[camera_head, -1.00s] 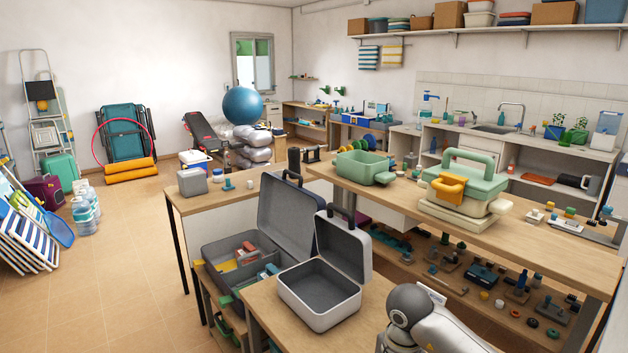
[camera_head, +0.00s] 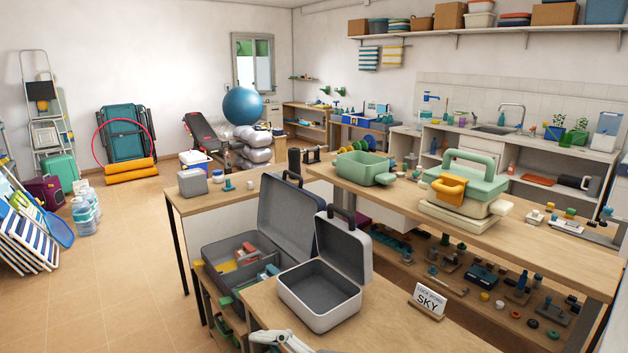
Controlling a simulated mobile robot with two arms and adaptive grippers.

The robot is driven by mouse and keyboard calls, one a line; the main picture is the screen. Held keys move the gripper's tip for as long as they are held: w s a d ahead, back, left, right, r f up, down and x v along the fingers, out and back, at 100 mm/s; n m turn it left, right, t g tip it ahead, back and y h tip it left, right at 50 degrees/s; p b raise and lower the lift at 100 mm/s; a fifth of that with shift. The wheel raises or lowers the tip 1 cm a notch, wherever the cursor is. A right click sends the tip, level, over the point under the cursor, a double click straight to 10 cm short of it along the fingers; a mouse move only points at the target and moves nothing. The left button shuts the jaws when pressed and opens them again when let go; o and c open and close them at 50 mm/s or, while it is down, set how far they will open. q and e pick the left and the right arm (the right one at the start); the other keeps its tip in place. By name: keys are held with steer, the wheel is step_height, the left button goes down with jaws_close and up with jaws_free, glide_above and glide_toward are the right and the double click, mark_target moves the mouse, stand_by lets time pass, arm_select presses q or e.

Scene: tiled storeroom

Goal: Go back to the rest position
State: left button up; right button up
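A small white sign reading "SKY" (camera_head: 429,301) stands at the right of that table.
A larger open grey toolbox (camera_head: 240,258) with several items sits behind the near table. A long workbench (camera_head: 540,250) holds a green bin (camera_head: 366,168) and a green and cream press-like device (camera_head: 466,185).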

steer(key=w+d+r+m+t+h, duration=0.3)
steer(key=d+m+t, duration=0.3)
steer(key=m+t, duration=0.2)
steer(key=w+d+r+m+t+h, duration=0.3)
steer(key=d+r+m+t, duration=0.1)
steer(key=d+m+t, duration=0.35)
steer(key=s+d+f+m+g+h, duration=0.35)
steer(key=d+f+m+h, duration=0.65)
steer(key=d+f+h, duration=0.5)
steer(key=s+f+n+g+y, duration=0.1)
steer(key=s+f+g+y, duration=0.1)
steer(key=s+f+g, duration=0.7)
steer(key=s+f+n+g+y, duration=0.1)
steer(key=s+f+g, duration=0.2)
steer(key=s+f, duration=0.7)
steer(key=s+f+g, duration=0.1)
steer(key=s+f, duration=0.1)
steer(key=f, duration=1)
steer(key=s+f, duration=0.3)
steer(key=f, duration=1)
arm_select(q)
steer(key=shift+w, duration=0.25)
arm_select(e)
steer(key=s+d+f+g, duration=0.1)
steer(key=s+d+f, duration=0.2)
steer(key=s+f, duration=1.1)
steer(key=shift+s+f, duration=0.35)
steer(key=shift+s, duration=0.55)
